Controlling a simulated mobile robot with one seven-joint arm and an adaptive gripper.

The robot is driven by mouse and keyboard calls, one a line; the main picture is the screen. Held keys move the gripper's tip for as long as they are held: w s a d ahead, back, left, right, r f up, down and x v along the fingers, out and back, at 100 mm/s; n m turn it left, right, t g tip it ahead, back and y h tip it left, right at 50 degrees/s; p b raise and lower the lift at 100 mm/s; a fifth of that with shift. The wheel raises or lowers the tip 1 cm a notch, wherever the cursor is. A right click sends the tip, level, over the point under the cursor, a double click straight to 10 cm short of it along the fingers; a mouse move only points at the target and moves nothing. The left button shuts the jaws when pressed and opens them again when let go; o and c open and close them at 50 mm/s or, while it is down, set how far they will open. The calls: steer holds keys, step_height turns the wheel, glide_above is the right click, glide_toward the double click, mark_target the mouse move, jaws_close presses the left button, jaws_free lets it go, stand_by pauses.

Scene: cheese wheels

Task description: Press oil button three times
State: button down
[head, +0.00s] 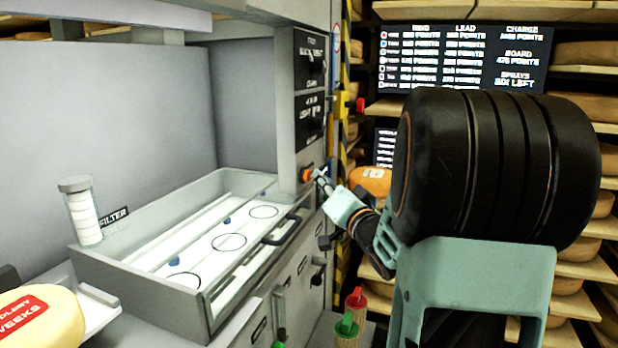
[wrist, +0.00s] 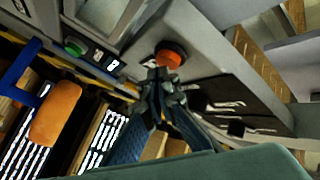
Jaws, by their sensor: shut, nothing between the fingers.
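A round orange button (head: 306,174) in a dark collar sits on the front of the grey machine post; it also shows in the wrist view (wrist: 168,56). A green button (wrist: 75,47) is on the same machine, left in the wrist view. No label reading oil is legible by either button. My gripper (head: 320,174) is shut and empty, its tips pointing at the orange button. In the wrist view the fingertips (wrist: 160,78) are right at the button's lower edge. I cannot tell whether they touch it.
A grey tray (head: 90,262) with a dark handle (head: 287,230) stands left of the post. A filter cylinder (head: 82,212) is at its corner. Cheese shelves (head: 585,107) line the right.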

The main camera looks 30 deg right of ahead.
steer(key=shift+w+a, duration=0.3)
stand_by(0.9)
steer(key=shift+s+d, duration=0.55)
steer(key=shift+s, duration=0.05)
steer(key=shift+s+d+p, duration=0.45)
steer(key=shift+s+d, duration=1.25)
steer(key=shift+s, duration=0.2)
stand_by(0.8)
steer(key=shift+s+d+r+m+g+p, duration=0.1)
steer(key=shift+s+d+m+g+p, duration=0.5)
steer(key=shift+p, duration=1.65)
steer(key=shift+s+d+r+m+g+p, duration=0.1)
steer(key=shift+s+d+m+g+p, duration=0.45)
steer(key=shift+p, duration=1.7)
steer(key=shift+s+d+r+m+g+p, duration=0.2)
steer(key=shift+m+g+p, duration=0.75)
steer(key=shift+p, duration=1.3)
